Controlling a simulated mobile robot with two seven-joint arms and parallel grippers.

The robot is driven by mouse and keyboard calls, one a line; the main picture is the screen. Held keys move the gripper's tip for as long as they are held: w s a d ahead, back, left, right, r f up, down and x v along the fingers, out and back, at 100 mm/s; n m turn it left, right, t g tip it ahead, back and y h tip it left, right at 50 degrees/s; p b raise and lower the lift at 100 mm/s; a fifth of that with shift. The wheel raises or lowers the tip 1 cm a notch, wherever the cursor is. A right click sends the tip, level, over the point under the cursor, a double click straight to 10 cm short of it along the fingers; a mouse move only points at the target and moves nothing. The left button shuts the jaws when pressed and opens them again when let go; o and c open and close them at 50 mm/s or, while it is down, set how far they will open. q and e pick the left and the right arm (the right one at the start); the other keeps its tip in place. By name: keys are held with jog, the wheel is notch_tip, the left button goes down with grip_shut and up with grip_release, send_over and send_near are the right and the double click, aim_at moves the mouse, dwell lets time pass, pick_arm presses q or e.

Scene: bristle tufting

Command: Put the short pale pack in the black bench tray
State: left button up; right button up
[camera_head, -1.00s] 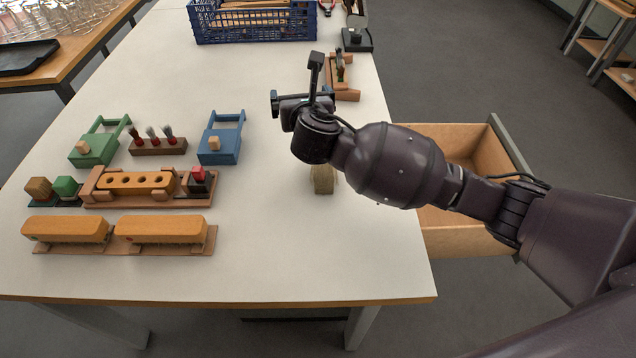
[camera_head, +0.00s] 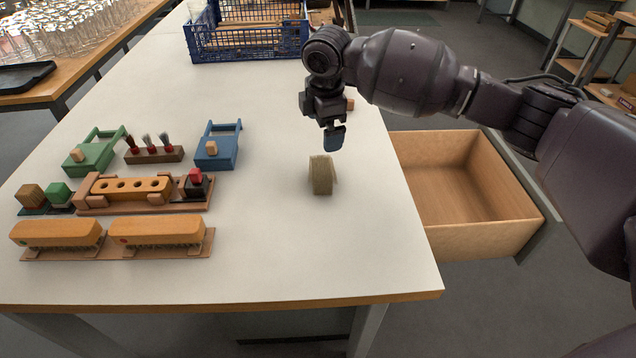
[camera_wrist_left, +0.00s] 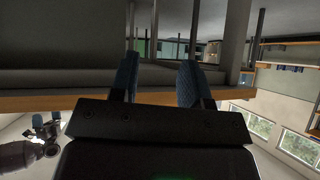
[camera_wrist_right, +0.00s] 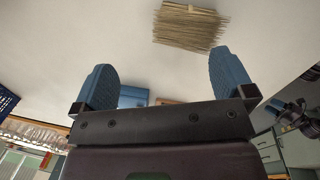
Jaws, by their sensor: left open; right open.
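The short pale pack (camera_head: 321,176), a bundle of straw-coloured bristles, stands alone on the white table near its right side. It also shows at the top of the right wrist view (camera_wrist_right: 190,26). My right gripper (camera_head: 334,140) points down just above and behind the pack, apart from it. In the right wrist view its blue fingers (camera_wrist_right: 165,78) are spread with nothing between them. A black tray (camera_head: 22,77) lies on a wooden side bench at the far left.
Green (camera_head: 95,152) and blue (camera_head: 219,148) holders, a brush rack (camera_head: 154,155), a drilled block fixture (camera_head: 130,188) and two orange brushes (camera_head: 56,233) fill the table's left. A blue crate (camera_head: 250,42) stands at the back. An open drawer (camera_head: 470,190) juts out right.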

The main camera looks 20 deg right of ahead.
aim_at(326, 169)
jog(key=shift+s+a+f+m+g, duration=0.1)
jog(key=shift+s+a+m+g, duration=0.2)
jog(key=shift+s+m+g, duration=0.45)
jog(key=shift+s+m, duration=0.35)
jog(key=shift+m, duration=0.1)
jog(key=shift+d+f+m, duration=0.1)
jog(key=shift+m, duration=0.2)
jog(key=shift+w+f, duration=0.1)
jog(key=shift+f, duration=0.05)
notch_tip(326, 169, down, 5)
jog(key=shift+f+b, duration=0.1)
jog(key=shift+b, duration=0.65)
jog(key=shift+f, duration=0.3)
jog(key=f, duration=0.1)
jog(key=f+b, duration=0.1)
jog(key=f, duration=0.2)
jog(key=shift+s+d+f+b, duration=0.1)
jog(key=shift+s+f+b, duration=0.05)
jog(key=shift+s+b, duration=0.15)
jog(key=shift+f, duration=0.35)
jog(key=shift+r, duration=0.2)
pick_arm(q)
jog(key=f, duration=0.3)
jog(key=shift+s+g, duration=0.3)
jog(key=shift+s, duration=0.1)
pick_arm(e)
jog(key=c, duration=0.8)
